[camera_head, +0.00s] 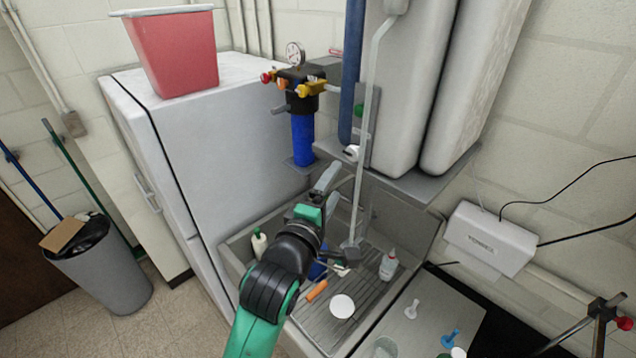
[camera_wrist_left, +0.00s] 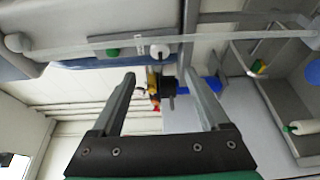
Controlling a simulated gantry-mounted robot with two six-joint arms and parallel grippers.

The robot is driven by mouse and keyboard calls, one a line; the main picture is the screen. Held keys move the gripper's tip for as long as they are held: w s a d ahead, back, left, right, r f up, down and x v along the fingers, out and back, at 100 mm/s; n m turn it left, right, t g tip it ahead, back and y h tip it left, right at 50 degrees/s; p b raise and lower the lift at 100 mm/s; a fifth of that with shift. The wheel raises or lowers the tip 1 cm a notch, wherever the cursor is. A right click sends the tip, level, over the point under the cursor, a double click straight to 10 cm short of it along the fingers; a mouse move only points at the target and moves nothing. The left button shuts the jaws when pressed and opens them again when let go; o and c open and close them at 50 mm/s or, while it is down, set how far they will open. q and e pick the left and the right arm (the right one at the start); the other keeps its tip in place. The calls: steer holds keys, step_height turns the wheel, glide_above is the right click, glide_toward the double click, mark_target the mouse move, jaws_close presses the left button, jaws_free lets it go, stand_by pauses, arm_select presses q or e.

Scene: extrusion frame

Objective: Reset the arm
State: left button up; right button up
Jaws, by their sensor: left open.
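My left arm comes up from the bottom of the head view, green and black. Its gripper (camera_head: 328,187) is over the sink, in front of the wall pipe and below the blue filter. In the left wrist view my left gripper (camera_wrist_left: 162,92) shows two grey fingers spread wide apart with nothing between them. Behind the gap are the filter's dark head and yellow fitting, at a distance. My right gripper is in neither view.
The sink (camera_head: 235,262) holds a white bottle (camera_head: 388,265), a cream bottle (camera_head: 259,243) and a white round dish (camera_head: 342,306). A white fridge (camera_head: 240,130) carries a red bin (camera_head: 175,55). A grey trash can (camera_head: 105,275) stands at left.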

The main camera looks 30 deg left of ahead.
arm_select(q)
steer(key=shift+w, duration=0.1)
steer(key=s+d+r+m+t+h, duration=0.1)
steer(key=s+r+t, duration=0.15)
steer(key=r, duration=0.55)
steer(key=s+d+r+m+t, duration=0.1)
steer(key=s+r+t, duration=0.15)
steer(key=r, duration=0.45)
steer(key=s+d+r+m+t+h, duration=0.2)
steer(key=s+r+m+t+h, duration=0.2)
steer(key=s+r+m, duration=0.8)
steer(key=s+m, duration=0.2)
steer(key=m, duration=0.5)
steer(key=shift+s+d+r+t, duration=0.3)
steer(key=shift+s+d+r, duration=0.1)
